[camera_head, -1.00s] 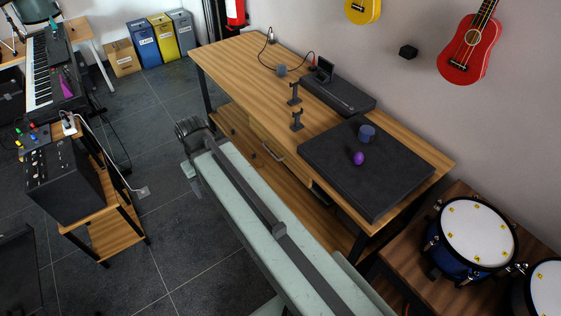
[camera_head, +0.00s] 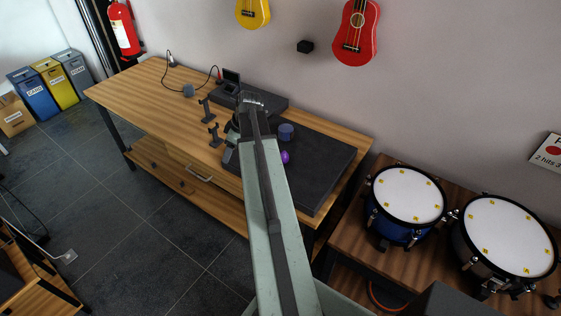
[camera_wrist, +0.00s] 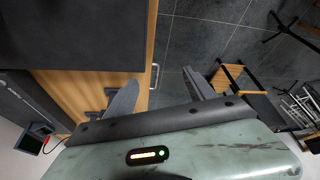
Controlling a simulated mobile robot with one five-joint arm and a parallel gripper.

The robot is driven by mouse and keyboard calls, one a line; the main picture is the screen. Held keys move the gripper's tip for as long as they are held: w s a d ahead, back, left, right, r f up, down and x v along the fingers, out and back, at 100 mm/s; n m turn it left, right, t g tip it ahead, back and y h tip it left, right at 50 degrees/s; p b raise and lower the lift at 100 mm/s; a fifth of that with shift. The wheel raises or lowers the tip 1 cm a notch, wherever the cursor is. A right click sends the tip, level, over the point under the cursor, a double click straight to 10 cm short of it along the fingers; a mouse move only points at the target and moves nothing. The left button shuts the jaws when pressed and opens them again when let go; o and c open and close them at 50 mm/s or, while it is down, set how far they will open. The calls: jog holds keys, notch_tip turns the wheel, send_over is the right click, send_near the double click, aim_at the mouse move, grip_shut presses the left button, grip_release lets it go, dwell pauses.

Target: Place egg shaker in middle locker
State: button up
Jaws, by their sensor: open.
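The purple egg shaker (camera_head: 285,157) lies on the black mat (camera_head: 322,180) on the wooden table, just right of my arm in the head view. I cannot see it in the wrist view. My gripper hangs over the table near the mat's left side and is largely hidden by my arm in the head view. In the wrist view my gripper (camera_wrist: 162,92) shows its two fingers wide apart with nothing between them. The mat (camera_wrist: 75,35) fills the upper left there. I cannot make out a middle locker in any view.
A dark blue cylinder (camera_head: 286,131) stands on the mat behind the egg shaker. Drums (camera_head: 405,196) stand at the right.

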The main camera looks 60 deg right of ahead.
aim_at(286, 153)
jog(key=s+d+m, duration=0.1)
jog(key=s+d, duration=0.4)
jog(key=s+d+f+m+h, duration=0.1)
jog(key=s+d, duration=0.4)
jog(key=s, duration=0.1)
jog(key=s+d+m+b, duration=0.1)
jog(key=s+d+m, duration=0.1)
jog(key=s+d, duration=0.3)
jog(key=shift+s+d+f, duration=0.15)
jog(key=shift+s+f, duration=0.15)
jog(key=b+x, duration=0.2)
jog(key=shift+f, duration=0.25)
jog(key=shift+w+f+b, duration=0.1)
jog(key=shift+w+b, duration=0.15)
jog(key=shift+b, duration=0.1)
jog(key=b+x, duration=0.5)
jog(key=shift+w+d+f, duration=0.15)
jog(key=shift+d, duration=0.05)
jog(key=shift+r, duration=0.2)
grip_shut()
